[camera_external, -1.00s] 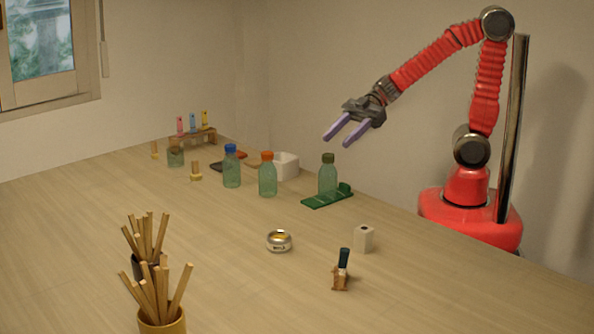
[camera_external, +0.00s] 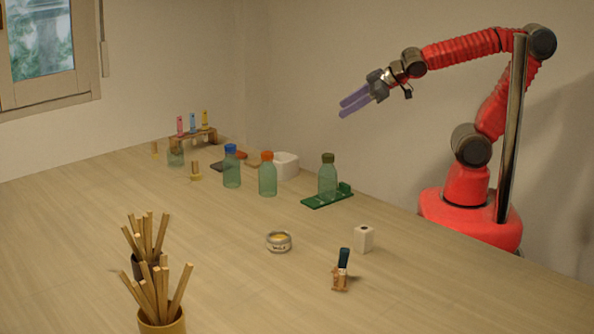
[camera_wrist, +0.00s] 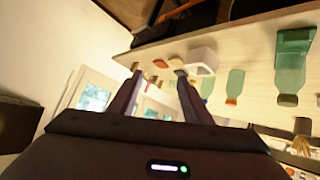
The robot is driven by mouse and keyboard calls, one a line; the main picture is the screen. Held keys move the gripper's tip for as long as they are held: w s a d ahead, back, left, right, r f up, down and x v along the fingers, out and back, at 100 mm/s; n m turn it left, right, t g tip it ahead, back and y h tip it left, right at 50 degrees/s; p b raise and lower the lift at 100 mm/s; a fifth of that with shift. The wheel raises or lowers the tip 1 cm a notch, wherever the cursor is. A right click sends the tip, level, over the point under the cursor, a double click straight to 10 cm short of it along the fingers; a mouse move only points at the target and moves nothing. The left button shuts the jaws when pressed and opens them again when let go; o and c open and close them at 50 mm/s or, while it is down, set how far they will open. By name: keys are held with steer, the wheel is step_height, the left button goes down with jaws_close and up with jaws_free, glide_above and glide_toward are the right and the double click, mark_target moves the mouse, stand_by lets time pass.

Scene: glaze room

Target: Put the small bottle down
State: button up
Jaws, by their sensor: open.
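A clear green bottle with a brown cap (camera_external: 328,178) stands upright on a green board (camera_external: 320,201) at the table's back edge. A bottle with an orange cap (camera_external: 267,178) and one with a blue cap (camera_external: 232,169) stand upright to its left. I cannot tell which one the task calls small. My gripper (camera_external: 343,108) is open and empty, in the air above and apart from the brown-capped bottle. The wrist view shows its spread fingers (camera_wrist: 158,72) with nothing between them, and the brown-capped bottle (camera_wrist: 292,65) off to the right.
A round tin (camera_external: 279,241), a white block (camera_external: 364,239) and a brush (camera_external: 342,270) are nearer. Stick-filled cups (camera_external: 162,324) stand front left. The left table is clear.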

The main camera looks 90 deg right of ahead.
steer(key=s+a+f+g+y, duration=0.2)
steer(key=s+a+f+g, duration=0.2)
steer(key=s, duration=0.7)
steer(key=shift+s+a+g+y, duration=0.3)
steer(key=shift+s+a, duration=0.05)
steer(key=shift+a, duration=0.6)
